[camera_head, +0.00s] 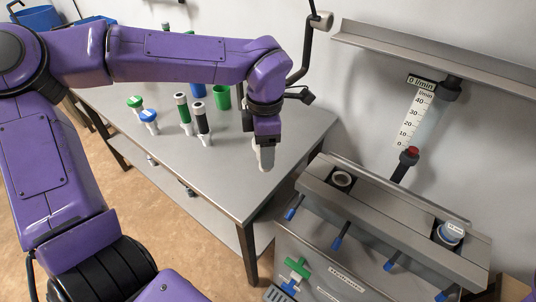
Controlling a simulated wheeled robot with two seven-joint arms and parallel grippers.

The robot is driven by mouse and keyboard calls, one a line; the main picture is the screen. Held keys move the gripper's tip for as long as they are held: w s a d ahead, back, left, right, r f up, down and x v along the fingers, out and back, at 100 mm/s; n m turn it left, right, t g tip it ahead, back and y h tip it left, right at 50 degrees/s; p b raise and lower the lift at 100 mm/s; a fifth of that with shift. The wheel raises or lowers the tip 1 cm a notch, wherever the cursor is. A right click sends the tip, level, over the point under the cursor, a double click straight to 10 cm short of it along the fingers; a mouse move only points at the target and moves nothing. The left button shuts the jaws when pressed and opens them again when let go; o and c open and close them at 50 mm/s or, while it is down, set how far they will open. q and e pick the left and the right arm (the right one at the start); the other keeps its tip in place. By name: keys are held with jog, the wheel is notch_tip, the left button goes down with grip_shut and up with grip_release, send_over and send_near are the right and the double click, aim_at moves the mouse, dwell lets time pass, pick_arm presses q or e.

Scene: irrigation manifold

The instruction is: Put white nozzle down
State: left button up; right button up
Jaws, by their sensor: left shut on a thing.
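My left arm reaches in from the left, and my left gripper (266,158) points down over the right end of the grey table. It is shut on the white nozzle (257,143), of which only a pale sliver shows beside the fingers. The rest of it is hidden by the gripper. I cannot tell whether its lower end touches the table (226,182). My right gripper is out of view.
Black-and-white nozzles (202,122), green-capped (135,103) and blue-capped (149,117) pieces and a green cup (221,97) stand left of the gripper. The manifold (385,215) with blue-tipped levers is at right. The table front is clear.

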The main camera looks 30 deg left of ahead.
pick_arm(q)
jog(key=w+a+f, duration=0.2)
jog(key=w+f, duration=0.1)
jog(key=w+a+f+p, duration=0.1)
jog(key=w+a+f, duration=0.1)
jog(key=w+f, duration=0.1)
jog(key=w+a+f+p, duration=0.1)
jog(key=w+a+f, duration=0.1)
jog(key=w+a, duration=0.1)
jog(key=shift+f, duration=0.4)
notch_tip(320, 180, down, 2)
jog(key=shift+f+p, duration=0.25)
jog(key=shift+p, duration=0.2)
jog(key=shift+f, duration=0.25)
jog(key=shift+f, duration=0.1)
jog(key=o, duration=1.2)
jog(key=shift+c, duration=0.2)
